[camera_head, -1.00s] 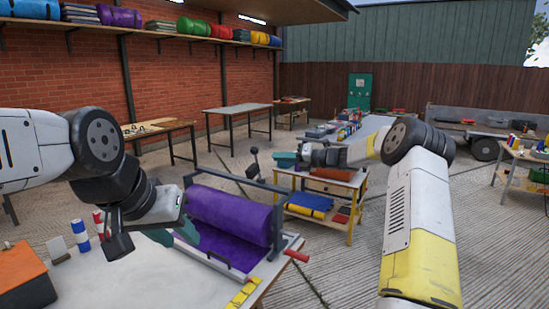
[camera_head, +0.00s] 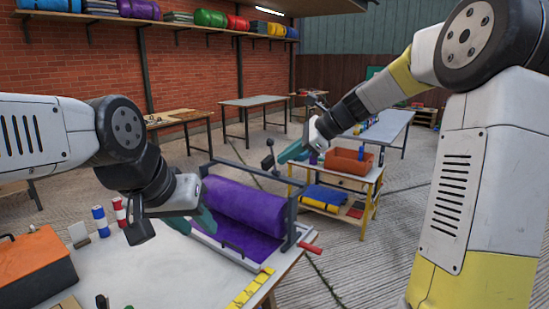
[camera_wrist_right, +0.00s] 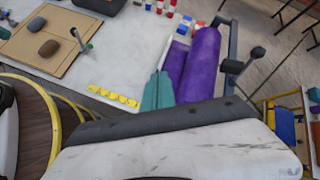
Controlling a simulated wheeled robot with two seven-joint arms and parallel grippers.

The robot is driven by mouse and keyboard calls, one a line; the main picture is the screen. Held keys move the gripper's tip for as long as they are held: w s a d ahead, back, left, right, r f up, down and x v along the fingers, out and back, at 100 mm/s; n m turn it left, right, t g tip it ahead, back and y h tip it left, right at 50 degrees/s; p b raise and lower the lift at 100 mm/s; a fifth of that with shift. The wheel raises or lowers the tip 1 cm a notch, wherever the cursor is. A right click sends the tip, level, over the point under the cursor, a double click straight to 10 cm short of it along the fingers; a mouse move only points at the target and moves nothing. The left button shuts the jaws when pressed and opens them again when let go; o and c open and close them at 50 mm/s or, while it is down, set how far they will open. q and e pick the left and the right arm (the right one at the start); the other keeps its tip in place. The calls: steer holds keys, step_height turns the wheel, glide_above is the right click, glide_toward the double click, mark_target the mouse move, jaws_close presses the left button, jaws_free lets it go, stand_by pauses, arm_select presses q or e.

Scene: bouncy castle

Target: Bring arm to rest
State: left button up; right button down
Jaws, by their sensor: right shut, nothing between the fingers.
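My right arm reaches in from the right in the head view. Its gripper (camera_head: 292,153) has teal fingers, is shut and empty, and hangs in the air beyond the purple roll. In the right wrist view the same fingers (camera_wrist_right: 158,92) lie together with nothing between them. My left gripper (camera_head: 192,221) is over the white table in front of the roll. Its two teal fingers show apart, with nothing seen between them. The purple roll (camera_head: 240,207) sits in a grey frame; it also shows in the right wrist view (camera_wrist_right: 201,62).
A wooden shelf table (camera_head: 373,176) with an orange tray (camera_head: 347,162) stands behind. Concrete floor is open at right.

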steer(key=s+d+f+n+t+h, duration=0.1)
steer(key=s+d+n+h, duration=0.2)
steer(key=s+n, duration=0.6)
steer(key=s+d+f+n+t+h, duration=0.1)
steer(key=s+d+n+h, duration=0.3)
steer(key=s, duration=1.4)
steer(key=d+f+n, duration=0.1)
steer(key=d+n, duration=0.2)
steer(key=n, duration=0.2)
steer(key=shift+s+d+n, duration=0.3)
steer(key=shift+s+d, duration=0.05)
steer(key=shift+d, duration=0.05)
